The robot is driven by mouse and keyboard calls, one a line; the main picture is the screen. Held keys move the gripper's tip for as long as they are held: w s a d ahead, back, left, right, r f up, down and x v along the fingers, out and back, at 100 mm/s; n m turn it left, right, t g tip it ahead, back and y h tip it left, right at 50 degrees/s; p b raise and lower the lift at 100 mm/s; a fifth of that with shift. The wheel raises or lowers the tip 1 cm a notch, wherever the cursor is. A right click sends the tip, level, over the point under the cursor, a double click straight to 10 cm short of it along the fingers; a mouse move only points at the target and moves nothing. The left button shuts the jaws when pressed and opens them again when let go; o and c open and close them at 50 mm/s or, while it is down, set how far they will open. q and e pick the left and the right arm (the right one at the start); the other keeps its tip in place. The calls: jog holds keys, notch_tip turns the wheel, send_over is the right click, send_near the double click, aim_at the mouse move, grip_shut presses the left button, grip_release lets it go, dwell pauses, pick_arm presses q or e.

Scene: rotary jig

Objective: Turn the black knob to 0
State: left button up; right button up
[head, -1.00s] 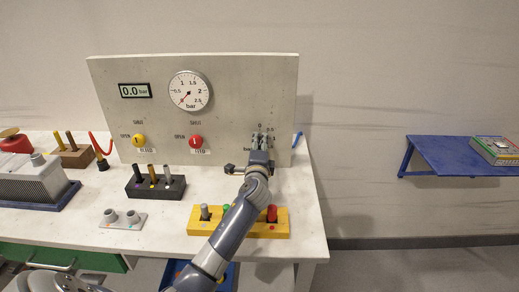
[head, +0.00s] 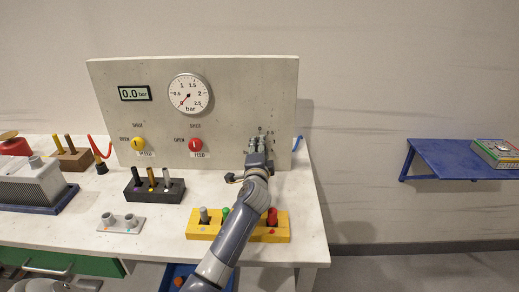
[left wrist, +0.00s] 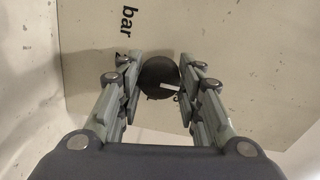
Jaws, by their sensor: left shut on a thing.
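The black knob (left wrist: 157,74) sits low on the right part of the upright panel, next to printed "bar" lettering. In the left wrist view it is round, with a white mark towards its lower right. My left gripper (head: 257,141) is at the panel, with its fingers on both sides of the knob; they also show in the left wrist view (left wrist: 159,82). It is shut on the knob. In the head view the gripper hides the knob and part of the printed scale, so the exact setting is unclear. My right gripper is not in view.
A yellow peg block (head: 200,231) lies under my left arm. A black peg block (head: 140,193) stands left.

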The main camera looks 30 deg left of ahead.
pick_arm(q)
jog(key=o, duration=1.1)
jog(key=shift+a+f, duration=0.1)
jog(key=shift+c, duration=0.2)
jog(key=v, duration=1.2)
